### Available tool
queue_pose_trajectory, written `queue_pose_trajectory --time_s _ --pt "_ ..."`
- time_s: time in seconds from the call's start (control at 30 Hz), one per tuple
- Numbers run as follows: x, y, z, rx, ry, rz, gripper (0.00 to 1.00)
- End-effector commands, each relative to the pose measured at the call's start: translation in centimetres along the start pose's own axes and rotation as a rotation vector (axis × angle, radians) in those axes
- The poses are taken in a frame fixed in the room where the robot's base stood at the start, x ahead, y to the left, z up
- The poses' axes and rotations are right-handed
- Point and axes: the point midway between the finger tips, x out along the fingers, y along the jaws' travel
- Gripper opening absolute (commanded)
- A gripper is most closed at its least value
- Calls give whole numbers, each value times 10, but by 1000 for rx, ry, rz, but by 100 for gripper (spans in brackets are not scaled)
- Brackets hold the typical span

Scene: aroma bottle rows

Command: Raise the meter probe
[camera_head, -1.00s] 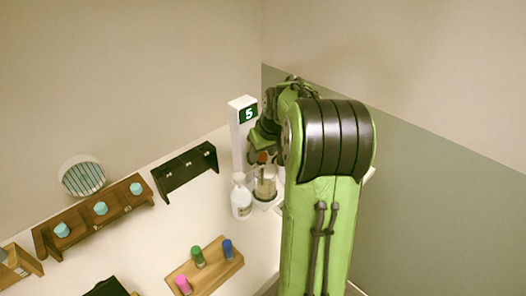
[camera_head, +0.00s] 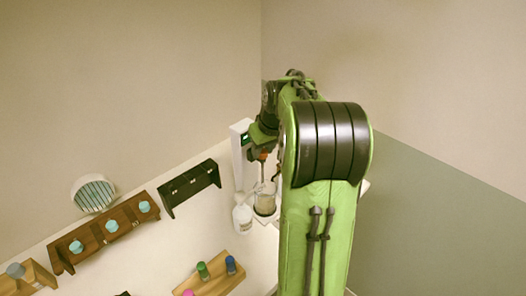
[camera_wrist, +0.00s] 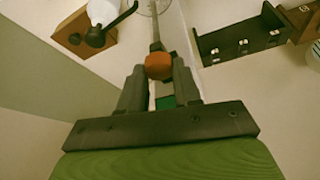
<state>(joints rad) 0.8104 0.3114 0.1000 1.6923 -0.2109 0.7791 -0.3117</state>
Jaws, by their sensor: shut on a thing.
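The meter probe has an orange grip (camera_head: 262,156) and a thin shaft that points down toward the glass beaker (camera_head: 265,205). I cannot tell whether its tip is inside the beaker or just above the rim. My gripper (camera_head: 260,147) is above the beaker, partly hidden by my arm. In the wrist view, both fingers are shut on the orange grip (camera_wrist: 158,66). The white meter post (camera_head: 238,165) stands behind and left of the beaker.
A black rack (camera_head: 190,187) and a wooden rack (camera_head: 104,232) with several cyan-capped bottles line the wall. A wooden tray (camera_head: 222,282) with coloured vials is in front. The table between is clear.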

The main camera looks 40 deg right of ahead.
Motion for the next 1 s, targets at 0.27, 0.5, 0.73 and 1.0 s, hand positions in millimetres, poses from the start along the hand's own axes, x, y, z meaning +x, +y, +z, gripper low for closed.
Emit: queue_pose_trajectory --time_s 0.27,0.5,0.73,1.0 --pt "-23 0 -10 -1 3 1 0" --pt "-23 0 -11 -2 11 4 0" --pt "-22 0 -10 -1 7 3 58" --pt "-25 0 -9 0 4 2 58"
